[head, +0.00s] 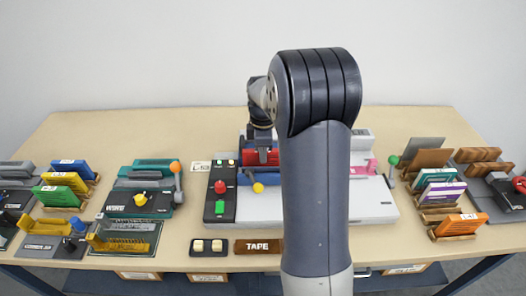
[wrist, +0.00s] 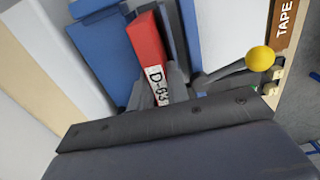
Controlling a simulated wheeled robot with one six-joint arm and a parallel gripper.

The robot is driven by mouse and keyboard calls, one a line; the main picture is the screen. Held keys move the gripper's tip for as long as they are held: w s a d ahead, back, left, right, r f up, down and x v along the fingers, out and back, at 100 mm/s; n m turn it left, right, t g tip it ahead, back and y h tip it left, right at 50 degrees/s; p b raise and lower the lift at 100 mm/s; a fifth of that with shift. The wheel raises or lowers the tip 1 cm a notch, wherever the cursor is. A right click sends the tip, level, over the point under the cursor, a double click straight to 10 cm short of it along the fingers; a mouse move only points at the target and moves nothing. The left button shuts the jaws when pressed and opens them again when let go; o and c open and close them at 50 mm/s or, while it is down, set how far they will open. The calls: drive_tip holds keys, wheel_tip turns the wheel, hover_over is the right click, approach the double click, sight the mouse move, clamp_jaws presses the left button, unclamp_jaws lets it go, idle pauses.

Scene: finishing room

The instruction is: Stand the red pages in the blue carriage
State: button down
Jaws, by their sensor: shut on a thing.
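The red pages (wrist: 147,40) are a thick red block with a white label reading D-63 in the wrist view. They also show in the head view (head: 263,157), below the end of my arm. My gripper (wrist: 164,88) is shut on their labelled end. The blue carriage (wrist: 103,50) has blue parts on both sides of the pages in the wrist view, and a blue part shows in the head view (head: 246,177). The pages are at the carriage, between its blue parts. Whether they rest on its floor is hidden by my gripper and arm.
A yellow-knobbed lever (head: 258,187) sticks out in front of the carriage. A black panel (head: 220,203) with red and green buttons lies left. A TAPE block (head: 258,246) lies in front. Racks with coloured pads (head: 441,192) stand right; more devices stand left.

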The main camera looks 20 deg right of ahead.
drive_tip(key=shift+f+b, duration=0.35)
drive_tip(key=shift+f, duration=0.15)
idle(0.4)
drive_tip(key=c, duration=1.6)
unclamp_jaws()
drive_tip(key=shift+c, duration=0.2)
drive_tip(key=shift+r, duration=0.1)
wheel_tip(320, 180, up, 11)
drive_tip(key=p, duration=0.8)
drive_tip(key=shift+p, duration=0.4)
drive_tip(key=shift+f, duration=0.2)
wheel_tip(320, 180, down, 9)
drive_tip(key=b, duration=0.7)
